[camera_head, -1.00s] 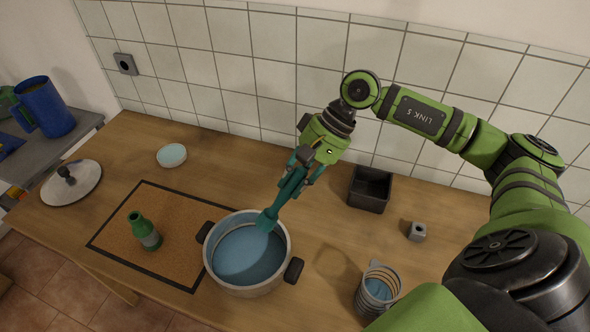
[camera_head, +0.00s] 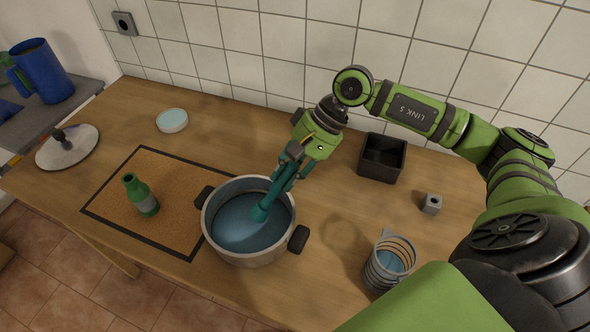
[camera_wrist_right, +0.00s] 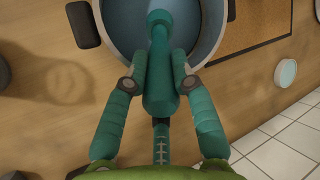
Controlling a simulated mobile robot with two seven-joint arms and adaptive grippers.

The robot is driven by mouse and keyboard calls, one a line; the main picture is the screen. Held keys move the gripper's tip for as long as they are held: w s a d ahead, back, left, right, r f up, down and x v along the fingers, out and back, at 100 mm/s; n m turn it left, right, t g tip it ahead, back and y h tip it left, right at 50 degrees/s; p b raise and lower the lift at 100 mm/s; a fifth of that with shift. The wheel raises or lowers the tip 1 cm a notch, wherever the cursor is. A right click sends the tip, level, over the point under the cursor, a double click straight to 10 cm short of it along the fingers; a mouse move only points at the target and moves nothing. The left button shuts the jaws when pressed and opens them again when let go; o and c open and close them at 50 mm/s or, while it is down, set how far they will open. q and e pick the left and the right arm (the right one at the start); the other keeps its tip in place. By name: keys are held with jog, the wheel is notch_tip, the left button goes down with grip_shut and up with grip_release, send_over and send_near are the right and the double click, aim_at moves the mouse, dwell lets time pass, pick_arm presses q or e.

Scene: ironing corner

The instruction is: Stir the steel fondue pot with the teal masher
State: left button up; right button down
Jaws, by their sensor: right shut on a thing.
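The steel fondue pot (camera_head: 247,252) stands on the wooden table, partly over the right edge of the cork mat, with dark side handles and a bluish inside. My right gripper (camera_head: 288,174) is above the pot's far right rim, shut on the teal masher (camera_head: 262,210). The masher slants down to the left, its lower end inside the pot. In the right wrist view the gripper's fingers (camera_wrist_right: 158,80) close on both sides of the masher handle (camera_wrist_right: 159,98), and the pot (camera_wrist_right: 109,22) lies beyond. I cannot tell whether the masher touches the pot's bottom. My left gripper is not in view.
A green bottle (camera_head: 141,196) stands on the cork mat (camera_head: 178,172) left of the pot. A ringed glass jug (camera_head: 389,262), a black box (camera_head: 382,158) and a small grey block (camera_head: 431,204) stand to the right. A white dish (camera_head: 172,121) and a lid (camera_head: 67,148) lie left.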

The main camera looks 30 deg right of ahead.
aim_at(276, 189)
jog(key=shift+b+x, duration=1.85)
jog(key=shift+x, duration=0.5)
jog(key=shift+a, duration=0.1)
